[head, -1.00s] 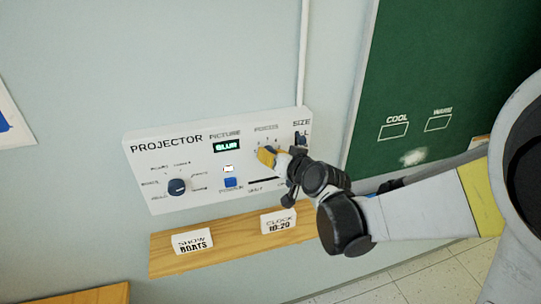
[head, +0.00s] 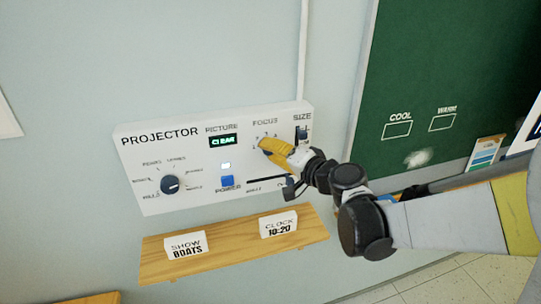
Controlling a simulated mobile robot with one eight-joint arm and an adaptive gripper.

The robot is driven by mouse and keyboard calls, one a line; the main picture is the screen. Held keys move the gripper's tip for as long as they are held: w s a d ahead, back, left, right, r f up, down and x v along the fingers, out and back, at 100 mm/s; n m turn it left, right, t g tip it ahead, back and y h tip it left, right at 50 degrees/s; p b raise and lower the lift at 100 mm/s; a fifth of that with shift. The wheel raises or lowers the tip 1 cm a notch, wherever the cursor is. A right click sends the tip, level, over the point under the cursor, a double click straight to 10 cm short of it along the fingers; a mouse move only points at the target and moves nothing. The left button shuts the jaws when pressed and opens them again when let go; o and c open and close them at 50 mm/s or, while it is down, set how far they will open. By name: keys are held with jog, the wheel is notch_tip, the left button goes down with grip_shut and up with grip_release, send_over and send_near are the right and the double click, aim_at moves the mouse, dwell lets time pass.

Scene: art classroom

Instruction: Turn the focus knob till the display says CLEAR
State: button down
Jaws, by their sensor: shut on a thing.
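The white projector panel (head: 150,160) is fixed to the wall. Its picture display (head: 222,141) reads CLEAR in green letters. My gripper (head: 268,147), with yellow fingers, is at the FOCUS dial on the panel's upper right and shut on the focus knob. The knob itself is hidden behind my fingers. Some of the dial's printed marks show above them.
The panel also has a dark selector knob (head: 170,184), a blue power button (head: 227,181) and a size slider (head: 302,133). Below, a wooden shelf (head: 215,249) holds a SHOW BOATS card (head: 185,246) and a clock card (head: 278,225). A green chalkboard (head: 430,70) stands right.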

jog(key=shift+m, duration=0.3)
jog(key=c, duration=1.1)
grip_release()
jog(key=shift+a, duration=0.15)
jog(key=v, duration=1.2)
jog(key=shift+w+f, duration=0.1)
jog(key=shift+f, duration=0.1)
